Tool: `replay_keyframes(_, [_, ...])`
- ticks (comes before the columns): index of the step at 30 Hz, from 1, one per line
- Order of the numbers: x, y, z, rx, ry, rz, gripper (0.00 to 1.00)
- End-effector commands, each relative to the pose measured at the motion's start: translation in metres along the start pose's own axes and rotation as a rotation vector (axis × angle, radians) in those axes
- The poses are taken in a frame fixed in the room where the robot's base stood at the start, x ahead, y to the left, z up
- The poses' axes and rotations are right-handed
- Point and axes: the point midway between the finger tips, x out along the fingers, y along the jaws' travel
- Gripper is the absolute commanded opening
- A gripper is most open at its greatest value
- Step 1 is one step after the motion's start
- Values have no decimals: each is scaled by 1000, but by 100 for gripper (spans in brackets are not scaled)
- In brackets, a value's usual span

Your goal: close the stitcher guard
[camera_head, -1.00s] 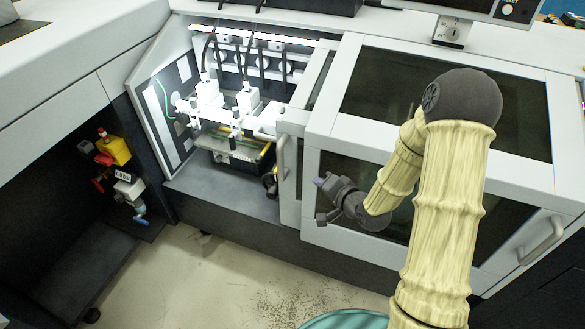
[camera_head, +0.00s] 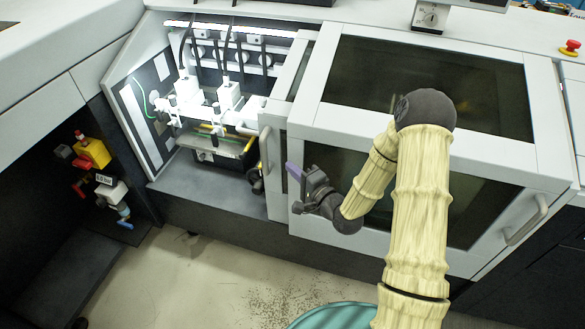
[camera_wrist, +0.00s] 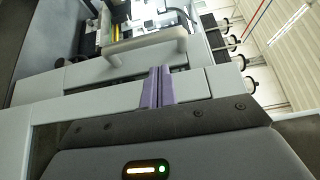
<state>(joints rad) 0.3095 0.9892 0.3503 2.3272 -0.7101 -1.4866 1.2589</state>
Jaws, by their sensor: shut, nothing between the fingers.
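The stitcher guard (camera_head: 277,187) shows as a narrow pale panel with a vertical bar handle (camera_head: 264,152), at the left edge of the windowed housing. The bay to its left is uncovered, with the white stitching heads (camera_head: 229,95) in plain sight, so the guard stands open. My gripper (camera_head: 293,172) is just right of the handle, in front of the panels, and apart from the handle. Its purple fingers are together and empty. In the wrist view the fingers (camera_wrist: 157,88) point up toward the pale handle (camera_wrist: 146,46), with a gap between.
A windowed cover with its own handle (camera_head: 526,222) is to the right. A red emergency button (camera_head: 571,47) is on the top right. A yellow and red valve unit (camera_head: 92,153) hangs in the dark recess at left. The floor (camera_head: 215,275) in front is clear.

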Motion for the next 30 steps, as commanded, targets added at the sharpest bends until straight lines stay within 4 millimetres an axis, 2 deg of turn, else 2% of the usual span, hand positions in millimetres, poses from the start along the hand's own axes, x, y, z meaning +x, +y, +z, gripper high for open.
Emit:
replay_keyframes(9, [56, -2, 1, -1, -2, -2, 0])
replay_keyframes(13, [71, -1, 1, -1, -1, -1, 0])
replay_keyframes(18, [78, 0, 0, 0, 0, 1, 0])
replay_keyframes(30, [79, 0, 0, 0, 2, 0, 0])
